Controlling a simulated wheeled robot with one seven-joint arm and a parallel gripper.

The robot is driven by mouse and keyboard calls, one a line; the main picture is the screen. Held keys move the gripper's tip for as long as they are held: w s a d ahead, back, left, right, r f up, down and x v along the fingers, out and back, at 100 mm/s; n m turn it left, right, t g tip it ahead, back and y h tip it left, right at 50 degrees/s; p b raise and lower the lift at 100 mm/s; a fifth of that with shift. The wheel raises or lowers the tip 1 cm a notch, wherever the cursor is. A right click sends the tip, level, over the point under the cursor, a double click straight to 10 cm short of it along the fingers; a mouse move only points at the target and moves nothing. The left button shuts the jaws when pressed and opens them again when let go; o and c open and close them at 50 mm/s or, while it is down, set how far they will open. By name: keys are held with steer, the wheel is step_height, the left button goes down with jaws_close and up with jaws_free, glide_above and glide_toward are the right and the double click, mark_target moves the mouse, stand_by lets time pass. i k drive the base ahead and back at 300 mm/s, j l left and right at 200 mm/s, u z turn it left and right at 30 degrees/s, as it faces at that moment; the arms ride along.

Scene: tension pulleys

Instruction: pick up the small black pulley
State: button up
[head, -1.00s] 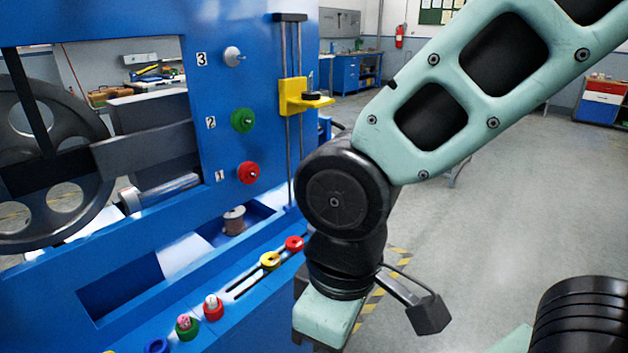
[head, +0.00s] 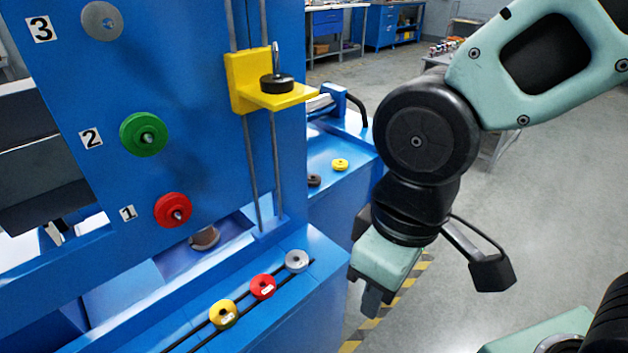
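A small black disc (head: 277,82), like a pulley, sits on the shelf of the yellow bracket (head: 247,80), with a thin upright pin at it. Another small dark pulley (head: 314,180) lies on the blue ledge behind the panel, next to a small yellow pulley (head: 340,165). The pictures do not settle which of the two dark ones is meant. My gripper (head: 370,302) points down at the right of the blue machine, apart from both dark pieces. Its fingers are seen edge-on, so I cannot tell if they are open. I see nothing held in it.
The blue panel (head: 205,130) carries a green pulley (head: 143,134), a red pulley (head: 172,210) and a grey disc (head: 102,20). Yellow (head: 223,313), red (head: 262,287) and grey (head: 296,261) pulleys sit along the front slot. Two vertical rods pass the bracket. Floor at right is open.

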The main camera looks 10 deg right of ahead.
mark_target(315, 179)
steer(key=i+l+u, duration=0.35)
steer(key=l, duration=0.3)
steer(key=i+l+u, duration=0.15)
steer(key=l, duration=0.25)
steer(key=i+l+u, duration=0.15)
steer(key=l, duration=0.2)
steer(key=i+l+u, duration=0.2)
steer(key=l, duration=0.2)
steer(key=l+u, duration=0.15)
steer(key=l, duration=0.25)
